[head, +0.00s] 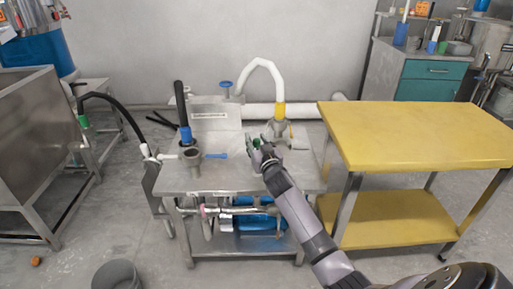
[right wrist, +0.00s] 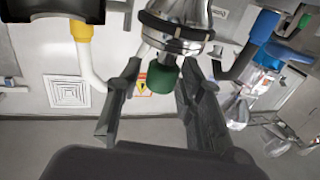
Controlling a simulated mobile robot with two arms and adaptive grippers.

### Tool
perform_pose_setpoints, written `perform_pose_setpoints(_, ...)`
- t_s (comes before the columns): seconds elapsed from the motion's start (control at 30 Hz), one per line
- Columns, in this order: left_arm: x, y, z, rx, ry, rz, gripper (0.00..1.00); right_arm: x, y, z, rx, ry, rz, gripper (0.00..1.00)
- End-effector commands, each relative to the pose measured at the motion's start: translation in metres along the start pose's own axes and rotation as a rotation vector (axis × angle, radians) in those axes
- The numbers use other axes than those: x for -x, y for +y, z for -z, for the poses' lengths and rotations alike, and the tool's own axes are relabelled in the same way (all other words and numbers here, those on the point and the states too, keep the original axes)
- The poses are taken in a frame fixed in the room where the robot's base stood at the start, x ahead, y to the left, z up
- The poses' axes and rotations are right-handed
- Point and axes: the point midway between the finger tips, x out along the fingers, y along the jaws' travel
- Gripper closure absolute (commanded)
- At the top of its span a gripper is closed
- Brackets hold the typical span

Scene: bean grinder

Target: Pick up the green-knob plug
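The green knob (right wrist: 162,77) is a dark green cylinder on the end of a shiny metal fitting (right wrist: 178,40) in the right wrist view. In the head view the green knob (head: 256,142) is small and partly hidden by my right gripper, above the steel bench. My right gripper (head: 262,149) reaches the bench top from the lower right. In the right wrist view its fingers (right wrist: 158,80) are spread, one on each side of the knob, with gaps visible between them and it. My left gripper is not in view.
The steel bench (head: 225,183) carries a white curved hose with a yellow collar (head: 279,110) just behind the gripper and a blue-handled fitting (head: 215,156) to the left. A yellow-topped table (head: 420,135) stands close on the right, its top clear. A grey bucket (head: 117,275) is on the floor.

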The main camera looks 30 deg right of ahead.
Motion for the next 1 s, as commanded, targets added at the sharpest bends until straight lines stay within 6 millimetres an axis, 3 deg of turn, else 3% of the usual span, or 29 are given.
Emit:
perform_pose_setpoints(0.47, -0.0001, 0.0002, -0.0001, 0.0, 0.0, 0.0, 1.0, 0.0002, -0.0001, -0.0003, 0.0, 0.0, 0.0, 0.99)
perform_pose_setpoints(1.0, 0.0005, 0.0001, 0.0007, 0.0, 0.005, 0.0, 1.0, 0.0, 0.0001, 0.0057, 0.0, 0.002, 0.0, 1.0)
